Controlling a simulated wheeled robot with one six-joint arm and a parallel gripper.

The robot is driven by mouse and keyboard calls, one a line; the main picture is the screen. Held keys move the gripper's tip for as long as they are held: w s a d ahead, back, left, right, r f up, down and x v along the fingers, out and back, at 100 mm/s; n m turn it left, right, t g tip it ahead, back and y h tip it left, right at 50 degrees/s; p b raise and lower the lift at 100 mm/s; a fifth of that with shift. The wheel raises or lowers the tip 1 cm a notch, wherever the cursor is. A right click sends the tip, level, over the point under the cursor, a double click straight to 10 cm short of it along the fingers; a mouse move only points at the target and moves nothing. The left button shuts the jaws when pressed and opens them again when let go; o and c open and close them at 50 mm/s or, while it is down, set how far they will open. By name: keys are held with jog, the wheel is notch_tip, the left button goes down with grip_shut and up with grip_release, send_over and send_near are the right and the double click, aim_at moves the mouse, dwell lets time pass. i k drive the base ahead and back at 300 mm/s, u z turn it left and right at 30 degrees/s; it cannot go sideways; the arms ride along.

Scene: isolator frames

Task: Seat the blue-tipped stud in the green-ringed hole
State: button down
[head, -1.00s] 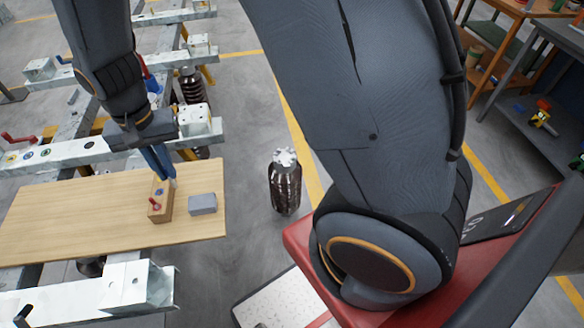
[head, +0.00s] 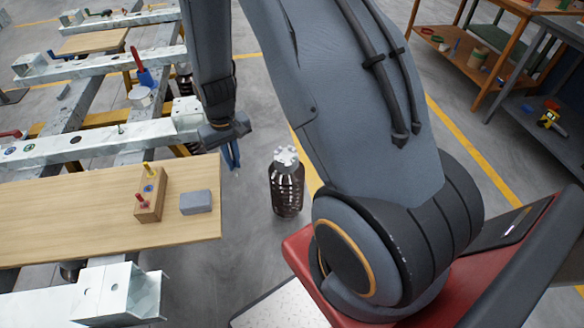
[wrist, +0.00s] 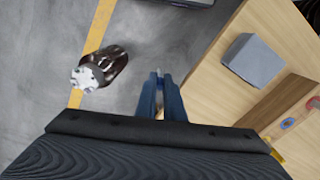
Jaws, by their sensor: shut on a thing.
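My gripper (head: 232,156) hangs to the right of the wooden board, over the floor. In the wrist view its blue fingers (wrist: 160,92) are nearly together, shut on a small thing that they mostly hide. It is likely the blue-tipped stud, whose tip I cannot make out. The wooden stud block (head: 153,205) on the board holds a yellow-tipped stud (head: 148,170) and a red-tipped stud (head: 140,201). A blue-marked spot between them looks empty. Several ringed holes lie along the pale metal beam (head: 85,148) at the left. I cannot tell for certain which ring is green.
A grey box (head: 196,202) stands beside the block on the wooden board (head: 60,225). A blue container (head: 145,76) is on the frame behind.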

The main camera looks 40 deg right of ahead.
aim_at(287, 173)
jog(key=k, duration=0.5)
jog(key=z, duration=2.05)
jog(key=i, duration=2.2)
jog(key=u, duration=2.05)
